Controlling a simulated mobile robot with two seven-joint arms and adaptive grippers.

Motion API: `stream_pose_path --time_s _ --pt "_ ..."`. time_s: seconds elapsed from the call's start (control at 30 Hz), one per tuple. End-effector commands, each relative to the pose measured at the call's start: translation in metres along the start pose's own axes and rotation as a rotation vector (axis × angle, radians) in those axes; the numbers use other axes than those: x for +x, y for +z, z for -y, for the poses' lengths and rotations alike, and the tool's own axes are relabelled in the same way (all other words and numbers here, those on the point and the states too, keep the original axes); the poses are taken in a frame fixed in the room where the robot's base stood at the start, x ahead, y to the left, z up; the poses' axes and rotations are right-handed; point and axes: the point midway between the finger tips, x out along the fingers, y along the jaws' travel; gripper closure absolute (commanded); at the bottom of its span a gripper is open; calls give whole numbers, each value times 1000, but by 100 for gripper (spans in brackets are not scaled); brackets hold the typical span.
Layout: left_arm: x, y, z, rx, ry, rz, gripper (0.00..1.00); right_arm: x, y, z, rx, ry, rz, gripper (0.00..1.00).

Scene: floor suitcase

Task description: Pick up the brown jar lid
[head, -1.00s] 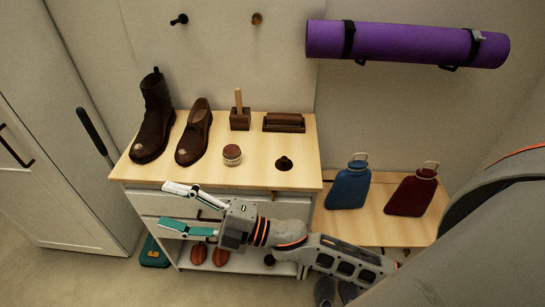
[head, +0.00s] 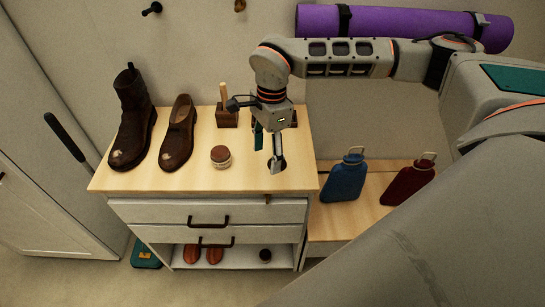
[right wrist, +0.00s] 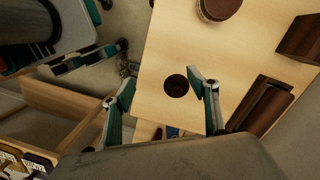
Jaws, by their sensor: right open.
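The brown jar lid, a small dark round piece (head: 283,163), lies on the light wooden top of the cabinet, right of the jar (head: 220,157). In the head view my right finger partly hides it. In the right wrist view the lid (right wrist: 176,86) shows as a dark disc with a darker round centre. My right gripper (head: 268,152) points down over it, open and empty. In the right wrist view its fingertips (right wrist: 163,80) stand on either side of the lid, which is nearer the right finger. Contact cannot be told. My left gripper is not in view.
A boot (head: 132,120) and a shoe (head: 178,135) stand at the left of the cabinet top (head: 235,180). A brown holder (head: 227,117) and a brush (right wrist: 262,105) are behind. Blue (head: 345,180) and red (head: 407,182) flasks stand on the lower bench at right.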

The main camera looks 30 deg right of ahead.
Motion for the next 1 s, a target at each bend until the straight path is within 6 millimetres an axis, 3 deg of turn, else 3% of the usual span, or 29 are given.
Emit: stream_pose_path --time_s 0.1,0.2,0.8,1.0 --pt "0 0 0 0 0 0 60 -16 -29 12 11 -39 -81 41" --pt "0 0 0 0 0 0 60 -17 -39 15 16 -48 -109 41" --pt "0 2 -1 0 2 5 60 51 -48 20 17 -49 -109 41" --pt "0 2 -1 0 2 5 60 56 -49 20 17 -50 -109 41"
